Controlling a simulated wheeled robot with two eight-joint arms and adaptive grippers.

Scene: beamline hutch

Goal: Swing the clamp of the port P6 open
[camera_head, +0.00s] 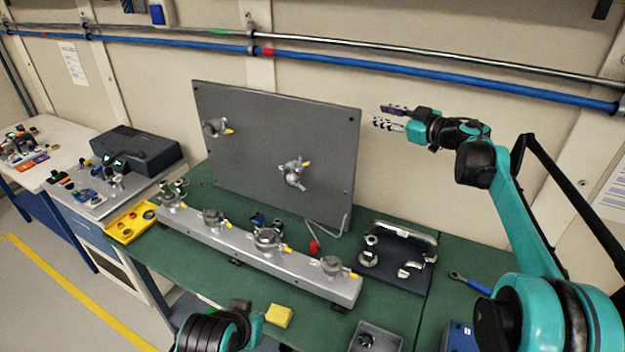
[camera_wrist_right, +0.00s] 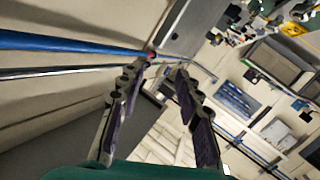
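Several grey clamped ports are in the head view, and no label P6 is legible. Two are on the upright grey panel (camera_head: 325,122): a left port (camera_head: 213,128) and a lower right port (camera_head: 294,173), each with a yellow-tipped part. More, also yellow-tipped, line the long grey rail (camera_head: 200,239), including an end port (camera_head: 333,265). I cannot tell which is P6 or how its clamp stands. My right gripper (camera_head: 387,116) is raised right of the panel, apart from the ports. Its fingers are apart and empty in the right wrist view (camera_wrist_right: 158,92). My left arm shows at the bottom; its fingers do not show.
A dark tray (camera_head: 423,275) with metal fittings lies right of the rail. A red cylinder (camera_head: 314,247) stands behind the rail. A yellow block (camera_head: 279,315), a grey bin (camera_head: 390,328) and a wrench (camera_head: 470,283) lie nearby. Blue wall pipe (camera_head: 400,67) runs behind.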

